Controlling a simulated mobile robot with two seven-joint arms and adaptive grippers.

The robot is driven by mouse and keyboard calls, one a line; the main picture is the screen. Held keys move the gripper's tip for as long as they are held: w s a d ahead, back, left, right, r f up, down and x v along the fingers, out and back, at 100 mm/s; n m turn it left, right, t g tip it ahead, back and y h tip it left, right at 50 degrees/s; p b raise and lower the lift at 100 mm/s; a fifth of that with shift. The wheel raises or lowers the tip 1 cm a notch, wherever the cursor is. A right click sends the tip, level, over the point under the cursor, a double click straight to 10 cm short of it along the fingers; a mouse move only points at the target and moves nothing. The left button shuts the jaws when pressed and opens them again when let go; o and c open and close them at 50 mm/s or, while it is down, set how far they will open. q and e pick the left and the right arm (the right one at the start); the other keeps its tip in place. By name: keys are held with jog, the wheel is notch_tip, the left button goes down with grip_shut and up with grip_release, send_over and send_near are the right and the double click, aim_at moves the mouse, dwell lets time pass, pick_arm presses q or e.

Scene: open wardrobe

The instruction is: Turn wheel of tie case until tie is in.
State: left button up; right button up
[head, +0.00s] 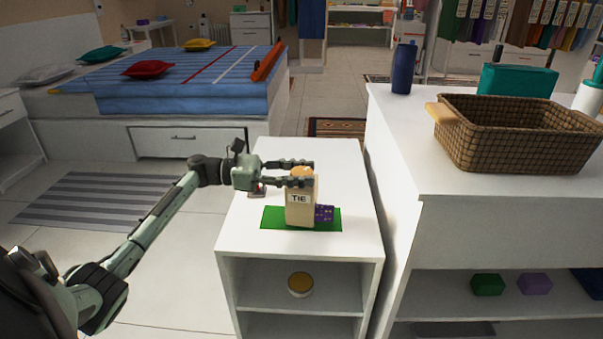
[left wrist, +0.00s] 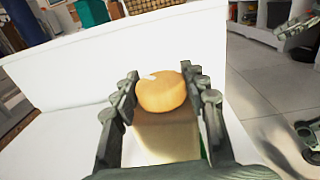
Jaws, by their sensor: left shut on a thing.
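The tie case (head: 299,214) is a tan upright box labelled TIE, standing on a green mat (head: 273,218) on the small white cabinet. Its round orange wheel is on top and shows in the left wrist view (left wrist: 162,92). A purple dotted tie (head: 325,213) sticks out low on the case's right side. My left gripper (head: 302,173) reaches in from the left, with its fingers shut on the two sides of the wheel. They partly hide it in the head view. A part of my other arm (left wrist: 297,25) shows at the left wrist view's right edge; its jaws are unclear.
The white cabinet top (head: 330,155) is clear behind the case. A taller white counter (head: 400,140) stands close on the right, with a wicker basket (head: 515,135) and a blue vase (head: 404,70). A yellow-lidded jar (head: 300,284) sits on the shelf below.

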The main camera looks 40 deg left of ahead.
pick_arm(q)
jog(key=o, duration=1.2)
jog(key=shift+a, duration=0.1)
jog(key=v, duration=1.1)
jog(key=shift+s+a, duration=0.25)
jog(key=shift+a, duration=0.1)
